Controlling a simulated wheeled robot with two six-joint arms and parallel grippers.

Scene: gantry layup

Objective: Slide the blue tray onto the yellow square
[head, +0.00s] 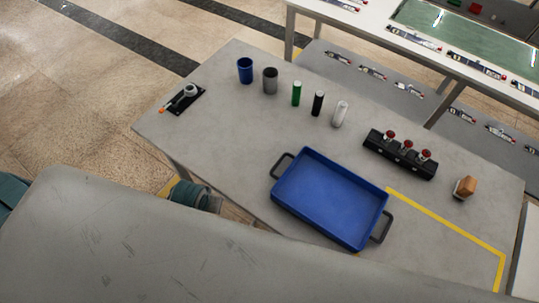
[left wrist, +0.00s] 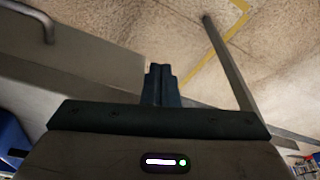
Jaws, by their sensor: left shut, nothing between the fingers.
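The blue tray (head: 330,197) lies flat on the grey table, with a dark handle at each short end. The yellow square (head: 450,226) is a tape outline at the tray's right. Its back line starts at the tray's right back corner, and the right handle lies on its side. The tray and a grey body part in front hide the rest of the outline. My left gripper (left wrist: 161,72) shows in the left wrist view, fingers together and empty, apart from the tray as far as I can tell. My right gripper is not in view.
A black holder with red-topped pieces (head: 400,153) stands behind the tray, and a brown block (head: 465,187) beyond the tape. Blue (head: 245,70) and grey cups (head: 270,80) and several cylinders line the back. A dark tool (head: 183,98) lies at left. The outlined area looks clear.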

